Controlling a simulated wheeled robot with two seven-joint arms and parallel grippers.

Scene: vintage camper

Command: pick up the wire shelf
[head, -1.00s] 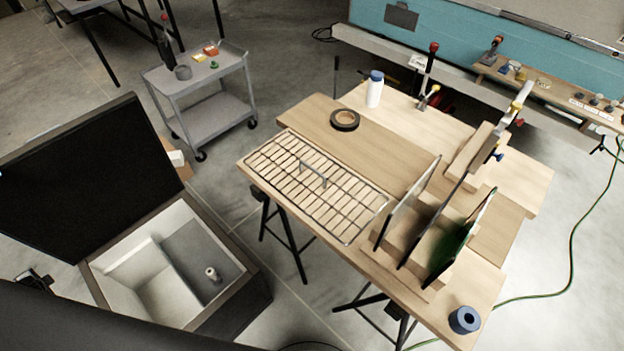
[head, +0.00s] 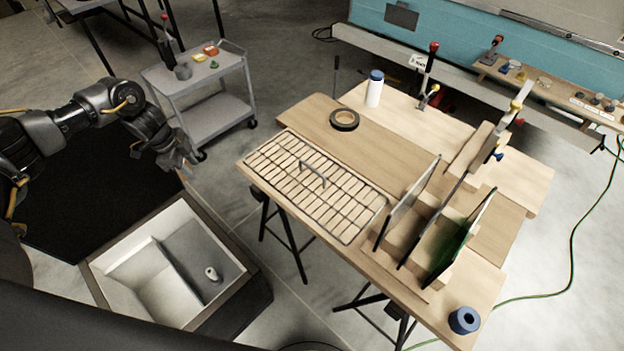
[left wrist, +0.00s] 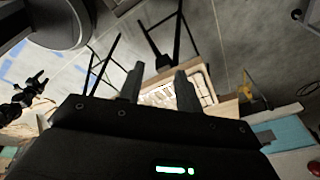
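The wire shelf (head: 345,203) is a dark wire grid with a raised handle (head: 313,175) near its middle. It lies flat on the left part of the wooden worktable. My left gripper (head: 188,165) is in the air to the left of the shelf, above the open chest, and apart from it. In the left wrist view the two fingers (left wrist: 160,87) stand apart with nothing between them. Part of the shelf (left wrist: 165,95) shows beyond them, partly hidden by the gripper. My right gripper is not seen in the head view.
An open chest (head: 105,248) with a pale inside stands at lower left, its dark lid raised. A grey cart (head: 205,75) stands behind. On the worktable are a tape roll (head: 344,120), a white bottle (head: 375,88), upright panels (head: 408,205) and a blue roll (head: 464,320).

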